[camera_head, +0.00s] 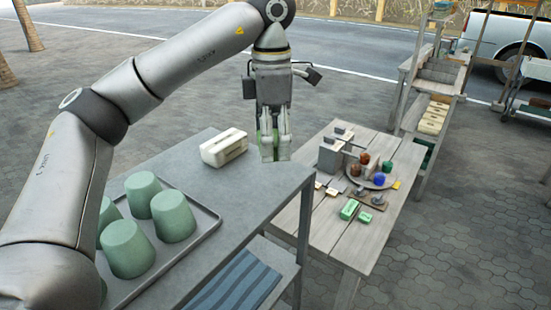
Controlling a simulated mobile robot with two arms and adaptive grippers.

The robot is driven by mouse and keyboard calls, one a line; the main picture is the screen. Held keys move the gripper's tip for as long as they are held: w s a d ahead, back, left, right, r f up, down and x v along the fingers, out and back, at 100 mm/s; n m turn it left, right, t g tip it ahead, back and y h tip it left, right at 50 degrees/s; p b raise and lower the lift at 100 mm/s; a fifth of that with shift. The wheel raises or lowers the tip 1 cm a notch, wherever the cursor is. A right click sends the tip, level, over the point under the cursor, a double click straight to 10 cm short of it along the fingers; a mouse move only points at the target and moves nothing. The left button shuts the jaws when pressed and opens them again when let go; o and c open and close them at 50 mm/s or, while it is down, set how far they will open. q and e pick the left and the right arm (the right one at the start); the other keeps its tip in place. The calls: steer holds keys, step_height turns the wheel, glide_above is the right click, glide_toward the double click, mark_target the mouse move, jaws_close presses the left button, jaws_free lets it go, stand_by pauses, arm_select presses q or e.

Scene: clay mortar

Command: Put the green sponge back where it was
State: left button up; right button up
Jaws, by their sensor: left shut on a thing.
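My left gripper (274,150) points down above the right back edge of the grey table (240,200), beside a cream block. It is shut on a green thing, which I take for the green sponge (266,151). The fingers hide most of it, so its full shape does not show. Whether it touches the table edge or hangs just clear of it is hard to tell. My right gripper is not in view.
The cream block (224,148) lies left of the gripper. Several green cups stand upside down on a tray (205,226). Shelves (425,125) stand behind.

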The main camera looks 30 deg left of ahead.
mark_target(276, 174)
arm_select(q)
steer(key=w+f, duration=0.1)
steer(key=f, duration=0.1)
steer(key=w+f, duration=0.1)
steer(key=shift+w+a+f, duration=0.55)
steer(key=shift+w+f, duration=0.25)
steer(key=shift+f, duration=0.05)
steer(key=shift+w+f, duration=0.2)
steer(key=shift+f, duration=0.05)
steer(key=f, duration=0.1)
steer(key=f+p, duration=0.1)
steer(key=f, duration=0.1)
steer(key=shift+w+a, duration=0.15)
steer(key=shift+w, duration=0.05)
steer(key=shift+f, duration=0.3)
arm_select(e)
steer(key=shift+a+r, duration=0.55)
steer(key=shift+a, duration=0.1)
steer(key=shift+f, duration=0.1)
arm_select(q)
steer(key=o, duration=1)
steer(key=shift+f, duration=0.1)
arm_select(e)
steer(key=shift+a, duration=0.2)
